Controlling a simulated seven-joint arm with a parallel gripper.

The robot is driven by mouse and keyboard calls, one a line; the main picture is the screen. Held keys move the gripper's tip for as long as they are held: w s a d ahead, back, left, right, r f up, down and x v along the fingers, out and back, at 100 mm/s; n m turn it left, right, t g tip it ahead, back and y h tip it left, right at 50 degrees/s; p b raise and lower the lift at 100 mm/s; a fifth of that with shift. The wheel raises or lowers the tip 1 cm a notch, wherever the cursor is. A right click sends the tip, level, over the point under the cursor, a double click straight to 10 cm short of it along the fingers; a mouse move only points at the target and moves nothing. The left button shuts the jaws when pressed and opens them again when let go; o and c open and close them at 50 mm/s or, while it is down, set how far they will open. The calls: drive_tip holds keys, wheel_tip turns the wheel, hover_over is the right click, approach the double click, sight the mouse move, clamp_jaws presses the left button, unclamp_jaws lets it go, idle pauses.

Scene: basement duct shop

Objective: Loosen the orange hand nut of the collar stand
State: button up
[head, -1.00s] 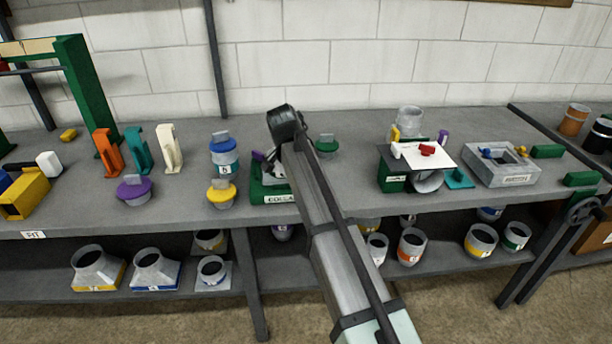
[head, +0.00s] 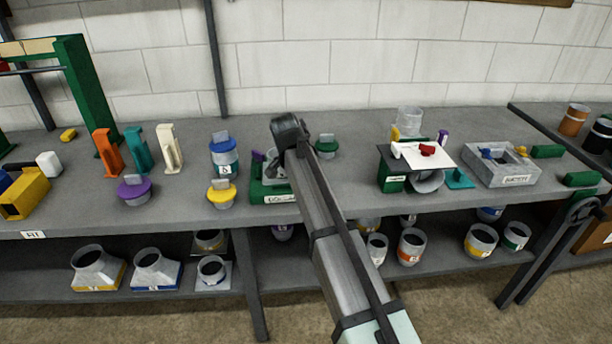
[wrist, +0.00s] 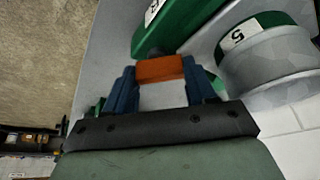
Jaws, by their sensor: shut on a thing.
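The collar stand (head: 268,193) is a green base with a white label on the workbench. In the head view my arm covers most of it and hides the gripper and nut. In the wrist view the stand's green body (wrist: 172,25) is at the top, with a partly cut-off label. The orange hand nut (wrist: 160,69) shows as an orange bar between the blue fingers. My gripper (wrist: 162,72) is shut on it, one finger at each end. How far the nut is turned cannot be told.
A grey collar with a green cap marked 5 (wrist: 262,45) is close to the right of my gripper in the wrist view. In the head view a blue-topped canister (head: 223,158) and a yellow-knobbed piece (head: 221,194) stand left of the stand. A green-capped piece (head: 326,147) stands to its right.

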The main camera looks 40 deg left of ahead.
drive_tip(key=c, duration=0.3)
drive_tip(key=shift+c, duration=0.2)
drive_tip(key=shift+d+n, duration=0.1)
drive_tip(key=shift+n, duration=0.3)
drive_tip(key=n+y, duration=0.1)
drive_tip(key=n, duration=0.2)
drive_tip(key=shift+d, duration=0.1)
drive_tip(key=n+g+y, duration=0.1)
drive_tip(key=n+y, duration=0.1)
drive_tip(key=n, duration=0.2)
drive_tip(key=shift+d+n, duration=0.1)
drive_tip(key=shift+n, duration=0.2)
drive_tip(key=n, duration=0.1)
drive_tip(key=n+g, duration=0.1)
drive_tip(key=n, duration=0.1)
drive_tip(key=n+y, duration=0.1)
drive_tip(key=n, duration=0.1)
drive_tip(key=shift+w+g, duration=0.25)
drive_tip(key=shift+g, duration=0.15)
drive_tip(key=shift+n+g, duration=0.8)
drive_tip(key=shift+n, duration=1.6)
